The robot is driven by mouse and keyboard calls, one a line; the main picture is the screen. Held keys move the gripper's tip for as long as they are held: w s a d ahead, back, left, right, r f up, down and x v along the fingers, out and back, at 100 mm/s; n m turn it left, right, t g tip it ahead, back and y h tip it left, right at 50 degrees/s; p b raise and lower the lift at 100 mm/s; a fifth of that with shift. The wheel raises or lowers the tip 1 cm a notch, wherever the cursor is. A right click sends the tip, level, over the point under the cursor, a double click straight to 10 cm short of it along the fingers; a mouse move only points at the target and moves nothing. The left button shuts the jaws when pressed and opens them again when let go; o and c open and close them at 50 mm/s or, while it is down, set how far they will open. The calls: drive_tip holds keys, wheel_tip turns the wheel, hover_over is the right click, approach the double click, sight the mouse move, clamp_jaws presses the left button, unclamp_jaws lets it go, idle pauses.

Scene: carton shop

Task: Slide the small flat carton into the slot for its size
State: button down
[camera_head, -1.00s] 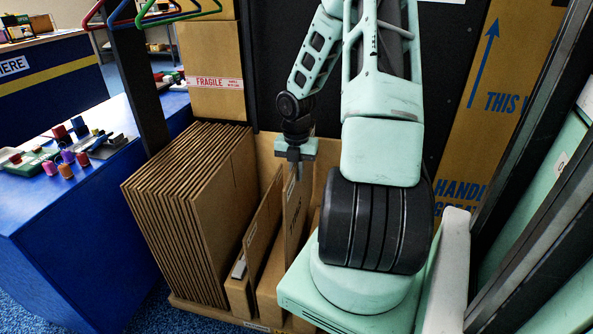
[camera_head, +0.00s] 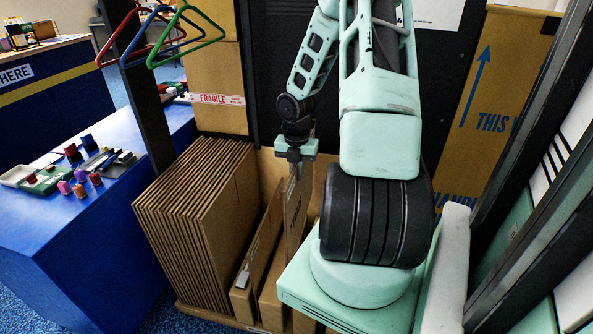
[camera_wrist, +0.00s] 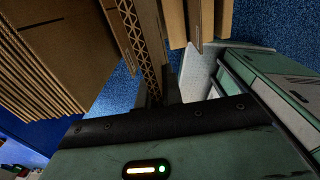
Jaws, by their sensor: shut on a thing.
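A small flat carton (camera_head: 296,212) stands upright on edge in the head view, with faint dark print on its face. My gripper (camera_head: 295,168) is above it, shut on its upper edge and pointing down. In the wrist view the gripper (camera_wrist: 163,92) meets the carton's corrugated edge (camera_wrist: 146,50). The cardboard slot rack (camera_head: 240,305) has upright dividers, and the carton stands among them at the right. Its lower end is partly hidden by my own body, so I cannot tell how deep it sits.
A thick stack of flat cartons (camera_head: 195,225) stands left of the rack. A blue table (camera_head: 60,225) with small coloured items is at the left. A tall box with a blue arrow (camera_head: 485,90) stands behind at right.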

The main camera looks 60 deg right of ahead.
wheel_tip(320, 180, up, 16)
drive_tip(key=p, duration=1.7)
drive_tip(key=shift+f, duration=0.15)
drive_tip(key=shift+w, duration=0.1)
